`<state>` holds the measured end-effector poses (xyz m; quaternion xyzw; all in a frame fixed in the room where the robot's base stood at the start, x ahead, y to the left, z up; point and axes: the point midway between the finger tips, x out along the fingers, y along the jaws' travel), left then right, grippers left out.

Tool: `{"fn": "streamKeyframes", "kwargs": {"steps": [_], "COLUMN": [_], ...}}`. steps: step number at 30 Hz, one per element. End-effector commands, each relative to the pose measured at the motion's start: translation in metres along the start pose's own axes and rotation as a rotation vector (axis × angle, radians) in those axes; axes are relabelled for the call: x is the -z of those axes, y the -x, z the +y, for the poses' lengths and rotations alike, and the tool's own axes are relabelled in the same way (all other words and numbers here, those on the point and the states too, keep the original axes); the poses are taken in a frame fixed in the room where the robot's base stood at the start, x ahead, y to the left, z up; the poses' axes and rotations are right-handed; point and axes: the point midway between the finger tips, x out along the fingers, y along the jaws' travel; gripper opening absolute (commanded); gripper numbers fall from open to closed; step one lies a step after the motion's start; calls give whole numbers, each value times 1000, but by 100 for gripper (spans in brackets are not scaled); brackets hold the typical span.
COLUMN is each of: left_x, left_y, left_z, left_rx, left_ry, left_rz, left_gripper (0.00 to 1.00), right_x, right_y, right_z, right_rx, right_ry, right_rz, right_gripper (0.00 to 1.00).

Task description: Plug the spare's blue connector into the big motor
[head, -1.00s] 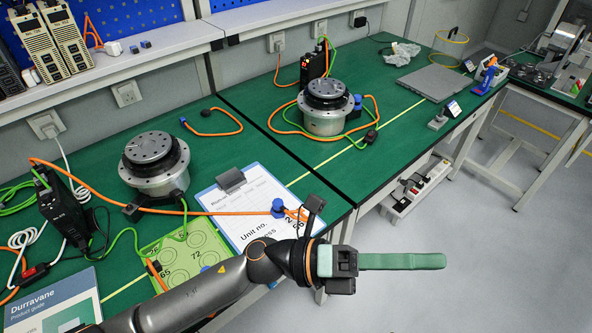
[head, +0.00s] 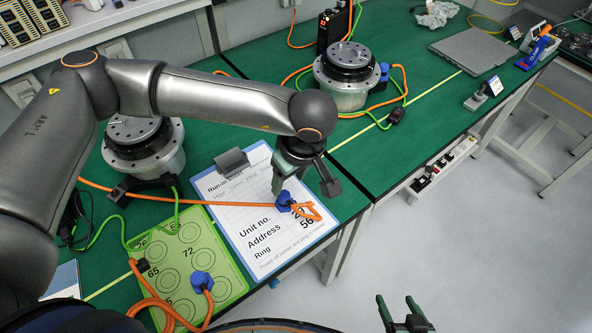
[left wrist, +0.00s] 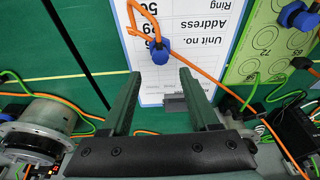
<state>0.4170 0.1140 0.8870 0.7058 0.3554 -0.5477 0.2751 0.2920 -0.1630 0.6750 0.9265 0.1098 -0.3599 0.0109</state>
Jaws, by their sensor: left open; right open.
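A blue connector (head: 284,200) on an orange cable lies on the clipboard (head: 236,222). My left gripper (head: 303,186) hangs just above it, open and empty; in the left wrist view this connector (left wrist: 160,52) shows ahead between the fingers, apart from them. A second blue connector (head: 201,282) on an orange cable lies on the green card (head: 226,262). I cannot tell which one is the spare's. One silver motor (head: 145,155) stands at left, partly behind my left arm; another motor (head: 346,85) farther back has a blue connector (head: 384,72) at its side. My right gripper (head: 405,314) is open and empty beyond the table's front edge.
A black box (head: 334,30) stands behind the far motor, and a grey laptop (head: 474,47) lies farther right. Orange and green cables cross the table. The green surface right of the clipboard (head: 385,160) is mostly clear.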

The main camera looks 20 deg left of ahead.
Motion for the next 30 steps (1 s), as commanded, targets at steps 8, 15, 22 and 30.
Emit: {"fn": "streamKeyframes", "kwargs": {"steps": [8, 15, 22, 30], "left_x": [0, -2, -1, 0], "left_y": [-31, -66, -78, -78], "left_z": [0, 0, 0, 0], "left_rx": [1, 0, 0, 0], "left_ry": [3, 2, 2, 2], "left_rz": [1, -1, -1, -2], "left_gripper": [61, 61, 61, 61], "right_x": [-12, -24, -13, -10], "right_y": [-10, -28, -37, -37], "right_z": [-5, -14, -24, -25], "right_rx": [13, 39, 66, 68], "right_ry": [2, 4, 15, 20], "right_rz": [-10, -20, -1, -1], "right_gripper": [74, 74, 74, 74]}}
